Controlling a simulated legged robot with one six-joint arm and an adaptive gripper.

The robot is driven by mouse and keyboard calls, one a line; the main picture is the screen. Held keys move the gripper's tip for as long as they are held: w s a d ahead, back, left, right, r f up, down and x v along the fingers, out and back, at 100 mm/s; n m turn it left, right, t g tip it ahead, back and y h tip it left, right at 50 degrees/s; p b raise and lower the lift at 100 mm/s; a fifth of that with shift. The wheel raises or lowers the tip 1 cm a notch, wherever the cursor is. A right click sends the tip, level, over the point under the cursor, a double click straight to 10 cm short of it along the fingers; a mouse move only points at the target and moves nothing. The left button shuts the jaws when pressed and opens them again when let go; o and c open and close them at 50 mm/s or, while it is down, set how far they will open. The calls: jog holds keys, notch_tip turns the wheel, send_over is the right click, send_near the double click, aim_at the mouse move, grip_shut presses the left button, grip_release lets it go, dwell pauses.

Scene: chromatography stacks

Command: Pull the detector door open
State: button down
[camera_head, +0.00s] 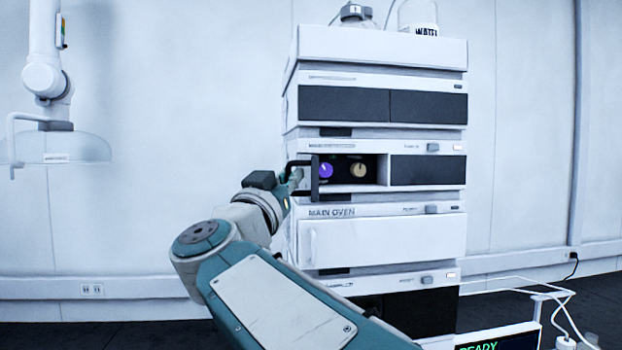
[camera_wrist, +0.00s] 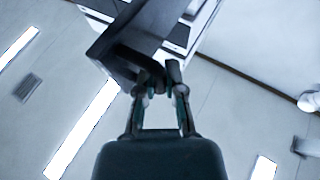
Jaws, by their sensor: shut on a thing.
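The detector (camera_head: 368,147) is the white unit in the middle of the stack. Its dark door (camera_head: 314,176) stands swung out at the left of the opening, seen nearly edge-on, and shows large and dark in the wrist view (camera_wrist: 120,52). The open compartment shows a purple knob (camera_head: 326,170) and a beige knob (camera_head: 358,170). My gripper (camera_head: 297,180) is at the door's outer side, shut on the dark door handle (camera_wrist: 150,76). In the wrist view my gripper's fingertips (camera_wrist: 160,85) meet at that handle. The exact finger contact is small and partly hidden.
The main oven (camera_head: 385,240) sits below with its white door shut. A bottle (camera_head: 418,15) and a glass vessel (camera_head: 356,14) stand on top of the stack. A lamp-like arm (camera_head: 60,145) hangs at the left.

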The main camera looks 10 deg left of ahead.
jog(key=shift+a+r+m+g+h, duration=0.1)
jog(key=shift+a+m+g+h, duration=0.4)
jog(key=shift+a+h, duration=0.5)
jog(key=shift+a+m+g+h, duration=0.3)
jog(key=shift+a+m+h, duration=0.4)
jog(key=shift+h, duration=0.5)
jog(key=c, duration=0.7)
grip_release()
jog(key=shift+a, duration=0.1)
jog(key=v, duration=1.2)
jog(key=shift+s, duration=0.1)
